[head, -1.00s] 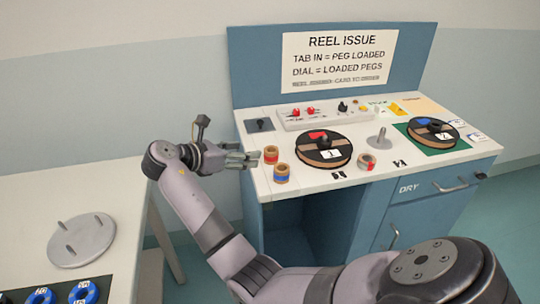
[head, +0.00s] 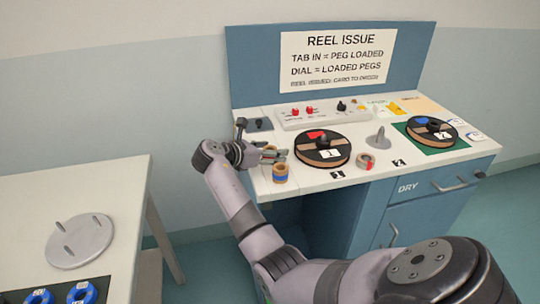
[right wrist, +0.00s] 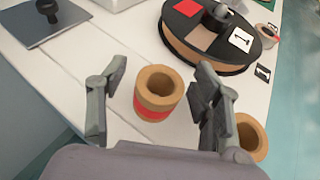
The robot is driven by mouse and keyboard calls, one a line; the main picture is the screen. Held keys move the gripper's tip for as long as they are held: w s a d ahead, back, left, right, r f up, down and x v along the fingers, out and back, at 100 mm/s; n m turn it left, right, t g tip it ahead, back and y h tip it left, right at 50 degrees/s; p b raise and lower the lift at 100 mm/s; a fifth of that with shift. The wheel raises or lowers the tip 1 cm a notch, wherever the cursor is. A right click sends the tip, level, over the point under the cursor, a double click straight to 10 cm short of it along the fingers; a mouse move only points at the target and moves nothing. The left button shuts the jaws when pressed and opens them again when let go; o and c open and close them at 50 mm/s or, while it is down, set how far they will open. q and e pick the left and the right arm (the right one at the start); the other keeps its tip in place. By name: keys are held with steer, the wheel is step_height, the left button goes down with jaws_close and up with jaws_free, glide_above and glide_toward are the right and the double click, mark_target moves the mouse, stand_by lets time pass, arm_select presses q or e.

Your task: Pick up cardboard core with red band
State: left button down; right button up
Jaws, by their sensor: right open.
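The cardboard core with the red band (right wrist: 157,97) stands upright on the white counter in the right wrist view. My right gripper (right wrist: 161,78) is open, with one finger on each side of the core and visible gaps between. In the head view my right gripper (head: 280,154) is over the counter's left front part and mostly hides this core. A core with a blue band (head: 280,173) stands just in front of the gripper; it also shows beside the right finger in the right wrist view (right wrist: 252,138). My left gripper is not in view.
A black reel with a red mark (head: 322,149) lies just right of the gripper. Farther right are another core (head: 366,161), a grey peg (head: 378,140) and a reel with a blue mark (head: 433,130). A dark square plate (head: 258,125) is behind the gripper.

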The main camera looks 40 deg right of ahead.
steer(key=shift+a, duration=0.1)
steer(key=c, duration=1)
steer(key=shift+r, duration=0.15)
